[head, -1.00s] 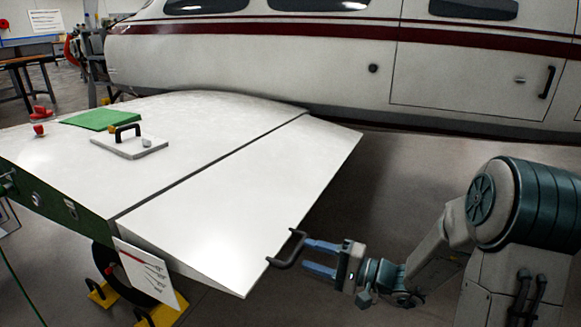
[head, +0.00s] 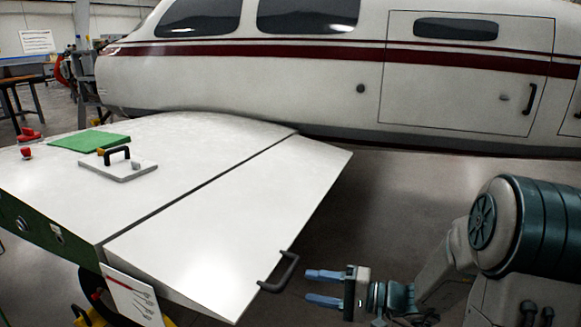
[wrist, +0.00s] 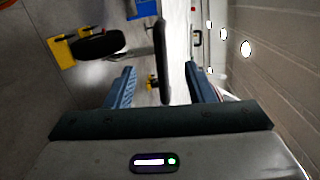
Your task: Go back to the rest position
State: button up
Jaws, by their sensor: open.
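My gripper (head: 324,287) is open and empty in the head view, at the lower right, with its blue fingers pointing left. The fingertips are a short gap to the right of the black handle (head: 279,273) on the edge of the white wing flap (head: 225,235). In the wrist view my gripper (wrist: 160,88) shows its two blue fingers spread apart.
The white aircraft fuselage (head: 330,75) spans the back. On the wing lie a green cloth (head: 88,141) and a grey plate with a black handle (head: 125,170). A yellow chock (wrist: 62,50) and a black wheel (wrist: 98,43) show in the wrist view. Floor right of the flap is clear.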

jog(key=s+r+n+g+h+p, duration=0.4)
jog(key=s+r+g+h+p, duration=0.3)
jog(key=s, duration=0.6)
jog(key=s+d+r+t+h+p, duration=0.3)
jog(key=d+r+t+h+p, duration=0.2)
jog(key=d+r+h+p, duration=0.3)
notch_tip(320, 180, up, 4)
jog(key=d+h, duration=0.1)
jog(key=d, duration=0.2)
jog(key=shift+f+h, duration=0.25)
jog(key=shift+h, duration=0.05)
